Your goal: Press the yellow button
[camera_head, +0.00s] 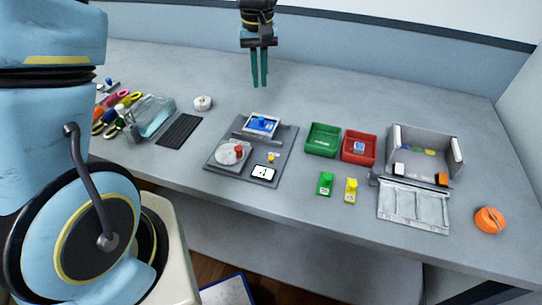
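A small yellow button (271,157) sits on a grey panel (226,165) in the middle of the table. It is right of a round grey dial with a red knob (239,152) and above a white card with black marks (263,172). A block with a blue top (262,125) is at the panel's back. My gripper (260,86) points down above the back of the table, farther back than the panel and apart from everything. Its two teal fingers are side by side with hardly any gap, and nothing shows between them.
Green (323,140) and red (359,148) trays stand right of the panel. Green (326,184) and yellow (351,190) blocks are in front. An open grey box (421,155) and orange round thing (489,220) are farther right. A dark grille (180,130) and clear container (153,115) are left.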

